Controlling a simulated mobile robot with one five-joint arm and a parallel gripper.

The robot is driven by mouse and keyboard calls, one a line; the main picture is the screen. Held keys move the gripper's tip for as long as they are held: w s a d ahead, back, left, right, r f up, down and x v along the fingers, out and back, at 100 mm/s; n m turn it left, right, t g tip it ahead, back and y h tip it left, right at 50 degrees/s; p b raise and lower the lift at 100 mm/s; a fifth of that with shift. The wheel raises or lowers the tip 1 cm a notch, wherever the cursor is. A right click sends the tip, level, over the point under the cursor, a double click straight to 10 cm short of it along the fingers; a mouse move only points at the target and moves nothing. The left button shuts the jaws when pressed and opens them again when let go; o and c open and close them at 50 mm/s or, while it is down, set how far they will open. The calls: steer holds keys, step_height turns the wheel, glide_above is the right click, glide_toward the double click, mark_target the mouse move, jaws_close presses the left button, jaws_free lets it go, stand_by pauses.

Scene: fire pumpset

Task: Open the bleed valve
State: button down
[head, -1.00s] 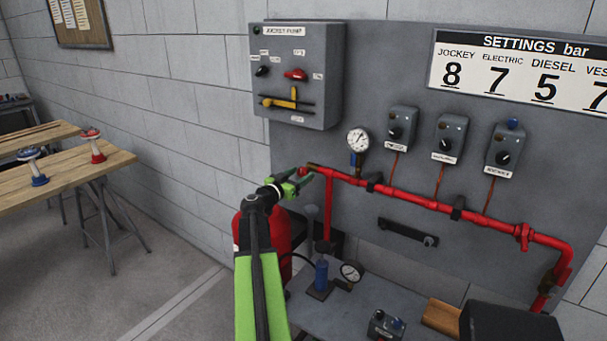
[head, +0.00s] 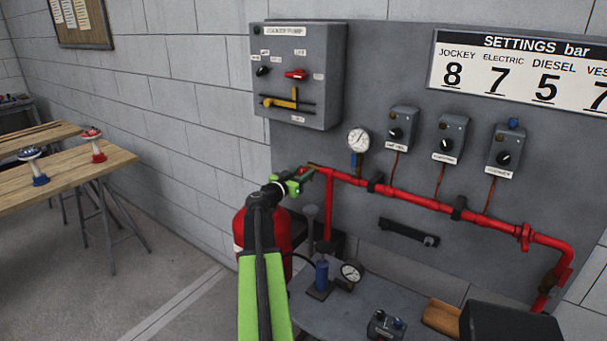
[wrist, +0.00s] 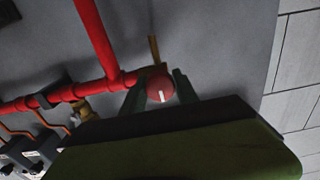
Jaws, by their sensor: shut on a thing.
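My gripper (head: 303,176) is at the left end of the red pipe (head: 398,196) on the grey panel. In the wrist view, my gripper (wrist: 158,88) has its two green fingers on either side of a round red knob (wrist: 160,89) with a white mark, at the pipe's end. The fingers are shut on this knob, which appears to be the bleed valve. A thin yellowish piece (wrist: 154,48) stands out behind the knob. In the head view my gripper hides most of the knob.
The jockey pump box (head: 297,75) hangs above my gripper. A pressure gauge (head: 358,140) and several switch boxes, one here (head: 402,127), are to the right. A red vessel (head: 276,236) stands below. A wooden table (head: 60,177) with two handwheels is at far left.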

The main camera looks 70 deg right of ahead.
steer(key=shift+n, duration=0.3)
steer(key=n, duration=0.3)
steer(key=shift+n, duration=0.3)
steer(key=n, duration=0.4)
steer(key=shift+n, duration=0.3)
steer(key=n, duration=0.3)
steer(key=shift+n, duration=0.3)
steer(key=n, duration=0.4)
steer(key=shift+n, duration=0.3)
steer(key=n, duration=0.3)
steer(key=shift+n, duration=0.3)
steer(key=n, duration=0.3)
steer(key=shift+n, duration=0.3)
steer(key=n, duration=0.6)
steer(key=shift+n, duration=0.4)
